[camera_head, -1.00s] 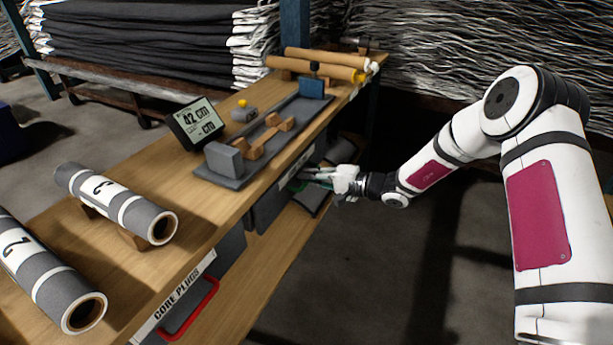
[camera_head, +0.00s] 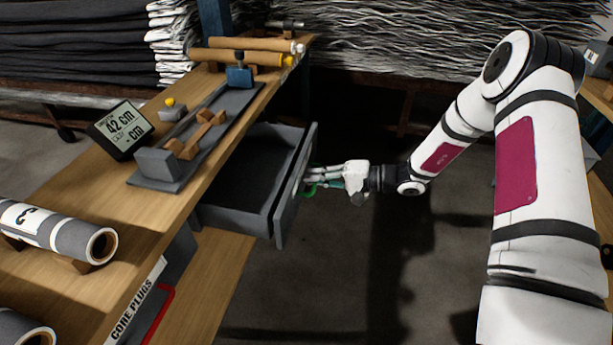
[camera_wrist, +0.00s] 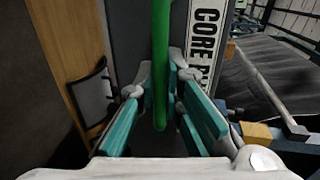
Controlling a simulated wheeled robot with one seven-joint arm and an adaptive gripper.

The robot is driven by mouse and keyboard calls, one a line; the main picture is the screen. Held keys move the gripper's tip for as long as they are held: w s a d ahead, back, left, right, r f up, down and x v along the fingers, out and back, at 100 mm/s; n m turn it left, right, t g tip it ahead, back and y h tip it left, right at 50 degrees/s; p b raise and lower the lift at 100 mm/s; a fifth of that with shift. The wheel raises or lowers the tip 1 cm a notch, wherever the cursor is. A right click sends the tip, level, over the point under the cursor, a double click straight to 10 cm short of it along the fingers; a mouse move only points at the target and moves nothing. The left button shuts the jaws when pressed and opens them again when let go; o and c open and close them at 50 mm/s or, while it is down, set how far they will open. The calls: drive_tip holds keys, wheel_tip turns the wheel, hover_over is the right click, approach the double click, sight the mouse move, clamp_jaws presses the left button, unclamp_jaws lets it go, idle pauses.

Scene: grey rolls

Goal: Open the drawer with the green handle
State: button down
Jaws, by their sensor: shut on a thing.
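The grey drawer (camera_head: 248,206) under the bench stands pulled well out, and its dark inside shows in the head view. Its front panel (camera_head: 296,187) faces my arm. The green handle (camera_head: 312,188) is on that front, partly hidden by my fingers. In the wrist view the green handle (camera_wrist: 161,70) runs upright between my teal finger pads. My gripper (camera_head: 318,179) is shut on the handle; it also shows in the wrist view (camera_wrist: 163,122). A label starting "CORE" (camera_wrist: 205,45) is beside the handle.
The wooden bench (camera_head: 95,200) carries rolls, a "42 cm" display (camera_head: 122,130) and a grey measuring jig (camera_head: 160,168). Floor is open right of the drawer.

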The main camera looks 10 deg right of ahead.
drive_tip(key=c, duration=1.7)
unclamp_jaws()
drive_tip(key=v, duration=1.2)
